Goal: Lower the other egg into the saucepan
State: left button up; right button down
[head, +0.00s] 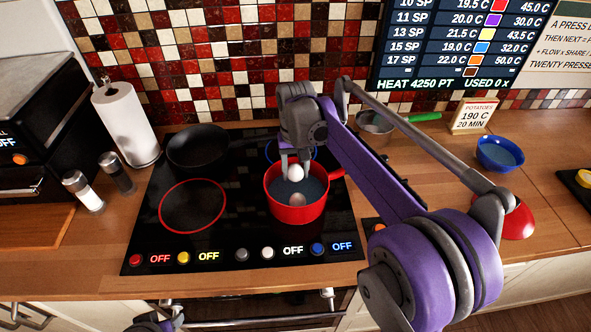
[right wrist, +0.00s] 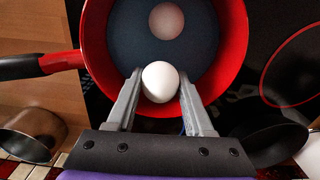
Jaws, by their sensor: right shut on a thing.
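The red saucepan (head: 297,211) stands on the right side of the black hob, with water inside. One egg (head: 297,199) lies in the water; it also shows in the right wrist view (right wrist: 166,20). My right gripper (head: 295,171) is above the saucepan, shut on a white egg (right wrist: 160,82), with a finger on each side of it. The held egg also shows in the head view (head: 295,173), over the far part of the pan's opening. Part of my left arm shows at the bottom edge of the head view; its fingers are not visible.
A black pan (head: 197,150) stands at the hob's back left, behind an empty red-ringed burner (head: 193,206). A metal pan with a green handle (head: 375,124) and a blue bowl (head: 499,154) stand to the right. Salt and pepper shakers and a paper roll (head: 126,125) stand left.

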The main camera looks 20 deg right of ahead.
aim_at(295, 191)
jog(key=shift+f+b, duration=1.25)
jog(key=shift+f, duration=1.25)
dwell(0.8)
jog(key=shift+c, duration=1)
grip_release()
